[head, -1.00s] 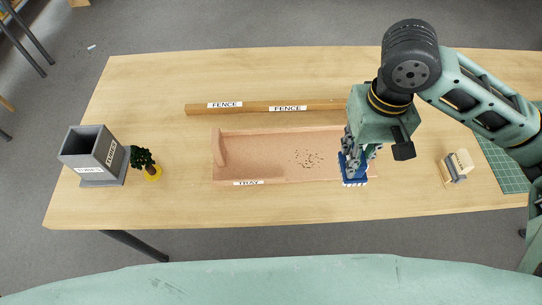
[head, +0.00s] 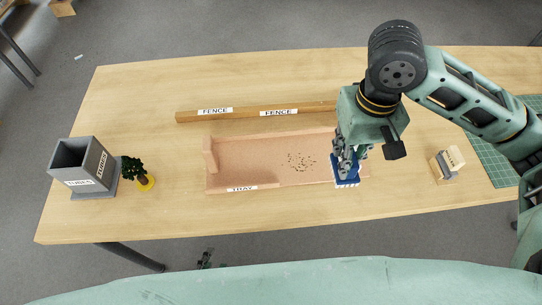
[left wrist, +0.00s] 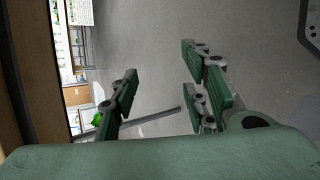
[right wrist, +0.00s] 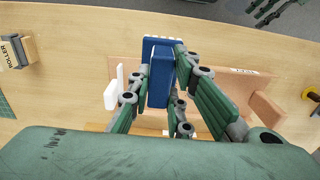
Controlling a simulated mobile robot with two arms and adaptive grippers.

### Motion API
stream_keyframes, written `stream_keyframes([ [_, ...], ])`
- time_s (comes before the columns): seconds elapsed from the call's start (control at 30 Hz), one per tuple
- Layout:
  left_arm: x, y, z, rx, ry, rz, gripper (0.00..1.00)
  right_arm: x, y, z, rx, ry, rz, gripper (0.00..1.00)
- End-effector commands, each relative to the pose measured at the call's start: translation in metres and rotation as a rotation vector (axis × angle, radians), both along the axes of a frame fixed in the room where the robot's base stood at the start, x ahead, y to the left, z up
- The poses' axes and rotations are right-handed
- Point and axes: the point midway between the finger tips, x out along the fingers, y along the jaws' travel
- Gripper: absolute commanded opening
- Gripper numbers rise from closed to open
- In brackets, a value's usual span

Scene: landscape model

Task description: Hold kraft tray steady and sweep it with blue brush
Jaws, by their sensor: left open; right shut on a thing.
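The kraft tray (head: 245,160) lies mid-table in the head view, with a raised wall at its left end and a TRAY label in front. The brush (right wrist: 160,75) stands between the fingers in the right wrist view; bristle contact cannot be told. My left gripper (left wrist: 160,68) is open and empty; its fingers (head: 205,259) show just off the table's front edge, apart from the tray.
A wooden fence bar (head: 245,112) lies behind the tray. A wooden roller block (head: 447,166) and green mat (head: 492,150) are at the right. The table's front strip is clear.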

Motion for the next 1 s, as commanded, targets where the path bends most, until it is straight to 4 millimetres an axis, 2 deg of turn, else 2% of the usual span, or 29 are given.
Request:
stream_keyframes([
  [0.03,0.000,-0.006,0.019,-0.130,0.000,0.068,0.42,0.000,0.000,0.000,0.000,0.000,0.000,0.00],
  [0.2,-0.005,-0.020,0.081,-0.628,0.058,0.333,0.42,0.000,0.000,0.000,0.000,0.000,0.000,0.00],
  [0.3,-0.014,-0.023,0.112,-0.922,0.120,0.493,0.42,0.000,0.000,0.000,0.000,0.000,0.000,0.00],
  [0.47,-0.036,-0.018,0.152,-1.373,0.251,0.776,0.42,0.000,0.000,0.000,0.000,0.000,0.000,0.00],
  [0.63,0.013,-0.037,0.224,-1.734,0.163,0.791,0.42,0.000,0.000,0.000,0.000,0.000,0.000,0.00],
  [0.8,0.067,-0.049,0.282,-1.844,-0.004,0.652,0.42,0.000,0.000,0.000,0.000,0.000,0.000,0.00],
  [1.0,0.107,-0.053,0.345,-1.939,-0.174,0.521,0.42,0.000,0.000,0.000,0.000,0.000,0.000,0.00],
])
